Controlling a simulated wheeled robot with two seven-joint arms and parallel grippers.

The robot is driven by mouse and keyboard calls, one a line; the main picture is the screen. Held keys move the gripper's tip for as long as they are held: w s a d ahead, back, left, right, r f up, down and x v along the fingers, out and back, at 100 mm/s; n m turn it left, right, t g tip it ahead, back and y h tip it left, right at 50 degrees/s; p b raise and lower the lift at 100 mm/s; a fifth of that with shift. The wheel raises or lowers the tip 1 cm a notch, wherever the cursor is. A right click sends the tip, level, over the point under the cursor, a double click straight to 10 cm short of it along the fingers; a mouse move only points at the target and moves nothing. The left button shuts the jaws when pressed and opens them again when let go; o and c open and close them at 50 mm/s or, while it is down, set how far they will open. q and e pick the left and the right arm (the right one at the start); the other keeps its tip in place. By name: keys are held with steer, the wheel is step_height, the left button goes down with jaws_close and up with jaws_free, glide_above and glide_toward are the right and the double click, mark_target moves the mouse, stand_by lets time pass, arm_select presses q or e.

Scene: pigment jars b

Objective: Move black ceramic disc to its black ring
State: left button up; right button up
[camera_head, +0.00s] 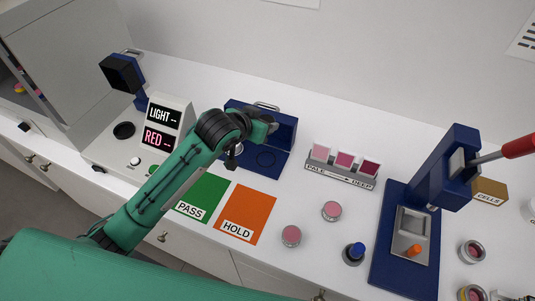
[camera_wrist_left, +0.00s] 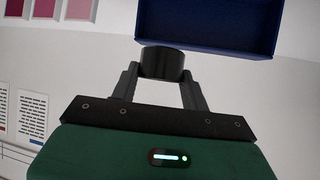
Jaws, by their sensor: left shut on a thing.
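The black ceramic disc (camera_wrist_left: 162,62) shows in the left wrist view as a short dark cylinder between my left fingertips. My left gripper (camera_wrist_left: 163,74) is shut on it. In the head view my left gripper (camera_head: 268,125) is in front of the open blue case's raised lid (camera_head: 285,128), and the disc cannot be made out clearly there. The left part of the case is partly hidden by my arm. My right gripper is not in view.
A green PASS mat (camera_head: 209,190) and orange HOLD mat (camera_head: 264,205) lie in front of the case. Pink jars (camera_head: 331,210), a swatch rack (camera_head: 340,178) and a blue press (camera_head: 395,264) stand to the right. A RED light box (camera_head: 163,139) stands left.

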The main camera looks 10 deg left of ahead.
arm_select(q)
steer(key=p, duration=0.2)
glide_above(264, 162)
step_height(264, 162, down, 9)
steer(key=shift+f, duration=0.2)
step_height(264, 162, down, 4)
steer(key=shift+s+r, duration=0.1)
steer(key=shift+f, duration=0.35)
steer(key=shift+f, duration=0.1)
steer(key=o, duration=1.1)
steer(key=shift+o, duration=0.2)
